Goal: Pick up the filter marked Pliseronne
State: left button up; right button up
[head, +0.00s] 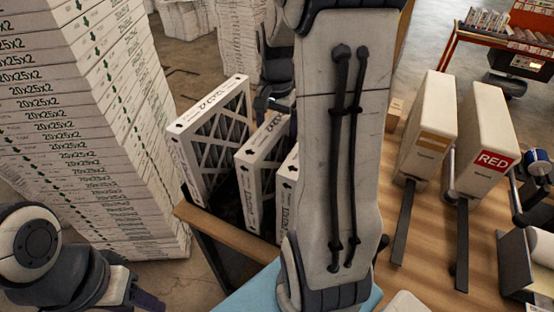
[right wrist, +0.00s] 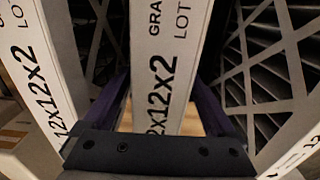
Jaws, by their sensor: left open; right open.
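Several white-framed pleated filters stand upright in a dark box with a wooden rim (head: 225,232): a left filter (head: 183,150), a middle filter (head: 248,190) and a right one (head: 287,195) partly hidden by my arm. The readable edges say 12x12x2; I cannot read the name Pliseronne on any. In the right wrist view my right gripper (right wrist: 165,88) is open, its purple fingers either side of a filter edge (right wrist: 163,45) marked 12x12x2, not closed on it. In the head view my right arm hides much of that gripper. My left gripper (head: 147,299) is open and empty at the lower left.
A tall stack of 20x25x2 boxes (head: 60,110) stands at the left. On the wooden table (head: 425,255) at the right, two white upright units (head: 430,130), one labelled RED (head: 492,160), stand on dark rails. Neighbouring filters (right wrist: 45,70) flank the right gripper closely.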

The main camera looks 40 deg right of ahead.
notch_tip(320, 180, down, 2)
jog(key=shift+f, duration=0.15)
grip_shut()
jog(key=shift+r, duration=0.2)
